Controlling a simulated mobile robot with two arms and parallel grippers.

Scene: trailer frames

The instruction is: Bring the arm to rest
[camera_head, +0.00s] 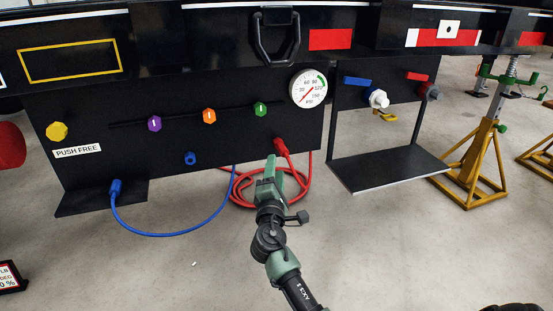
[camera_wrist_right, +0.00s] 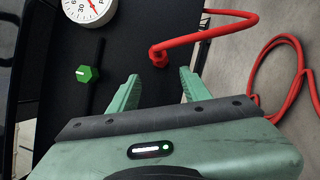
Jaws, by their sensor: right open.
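My right arm reaches up from the bottom of the head view. Its green gripper (camera_head: 284,174) is just in front of and below the red hose connector (camera_head: 281,146) on the black panel. In the right wrist view the two fingers (camera_wrist_right: 159,78) are spread apart with nothing between them. The red connector (camera_wrist_right: 158,57) shows beyond the fingertips, with a gap between. My left gripper is in neither view.
The black panel (camera_head: 110,112) carries a gauge (camera_head: 308,88), coloured knobs and a blue hose (camera_head: 170,234). The coiled red hose (camera_head: 240,195) hangs behind my gripper. A black shelf (camera_head: 388,168) and yellow jack stand (camera_head: 477,165) are at right. The lower floor is mostly clear.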

